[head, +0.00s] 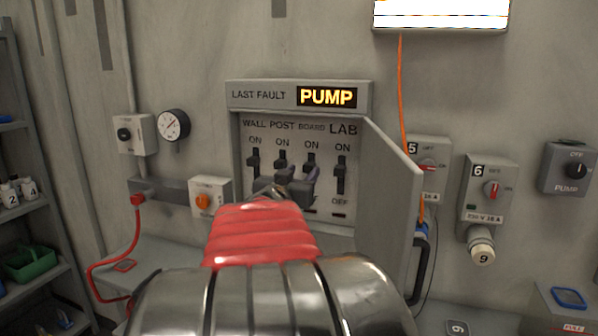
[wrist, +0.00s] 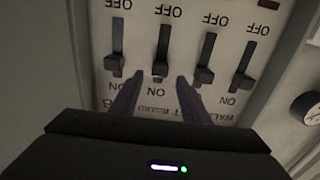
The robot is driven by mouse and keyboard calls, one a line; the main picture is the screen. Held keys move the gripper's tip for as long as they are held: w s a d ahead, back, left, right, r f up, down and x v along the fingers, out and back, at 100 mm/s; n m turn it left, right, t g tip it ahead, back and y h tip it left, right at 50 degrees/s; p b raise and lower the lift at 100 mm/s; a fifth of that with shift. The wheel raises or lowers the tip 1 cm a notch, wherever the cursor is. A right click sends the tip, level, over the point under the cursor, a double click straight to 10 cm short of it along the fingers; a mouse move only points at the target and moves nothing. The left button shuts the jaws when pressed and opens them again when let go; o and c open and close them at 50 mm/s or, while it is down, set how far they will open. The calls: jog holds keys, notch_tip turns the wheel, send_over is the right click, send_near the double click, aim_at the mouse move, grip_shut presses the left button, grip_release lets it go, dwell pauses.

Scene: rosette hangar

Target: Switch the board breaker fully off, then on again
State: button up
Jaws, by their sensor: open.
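The breaker panel (head: 325,217) stands open on the wall with WALL, POST, BOARD and LAB switches in a row. The board breaker (head: 311,159), third from the left, has its dark lever up at the ON end. In the wrist view, which is upside down, the board breaker lever (wrist: 160,69) sits at the ON end of its slot. My gripper (head: 287,188) is open in front of the panel, below the levers. In the wrist view my gripper (wrist: 156,90) has its fingertips either side of the board lever's column; contact is not visible. My arm hides the panel's lower part.
The post (wrist: 204,75) and lab (wrist: 115,64) levers flank the board lever closely, also at ON. The wall lever (wrist: 243,82) is at ON too. The open panel door (head: 388,200) juts out on the right. A display above reads LAST FAULT PUMP (head: 327,97).

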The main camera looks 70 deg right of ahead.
jog(key=a, duration=1)
jog(key=shift+s, duration=0.4)
jog(key=shift+w, duration=0.1)
jog(key=w+a+n+t+y, duration=0.25)
jog(key=w+a+t, duration=0.2)
jog(key=w, duration=0.35)
jog(key=w+a+n+t+y, duration=0.2)
jog(key=w+a+n+t, duration=0.25)
jog(key=w, duration=0.35)
jog(key=w+a+f+n+t+y, duration=0.2)
jog(key=w+a+y, duration=0.15)
jog(key=a, duration=0.45)
jog(key=w+a+f+n+t+y, duration=0.1)
jog(key=w+a+f+n+y, duration=0.2)
jog(key=a, duration=0.6)
jog(key=s+a+f+n+g+y, duration=0.2)
jog(key=s+a+f+y, duration=0.3)
jog(key=a, duration=0.5)
jog(key=s+a+f+n+g+y, duration=0.2)
jog(key=s+a+f, duration=0.3)
jog(key=a, duration=0.4)
jog(key=s+a+f+n+g, duration=0.1)
jog(key=s+a+f+g, duration=0.1)
jog(key=s+f, duration=0.3)
jog(key=shift+s+f+g, duration=0.3)
jog(key=shift+s+g, duration=0.5)
jog(key=shift+s, duration=0.2)
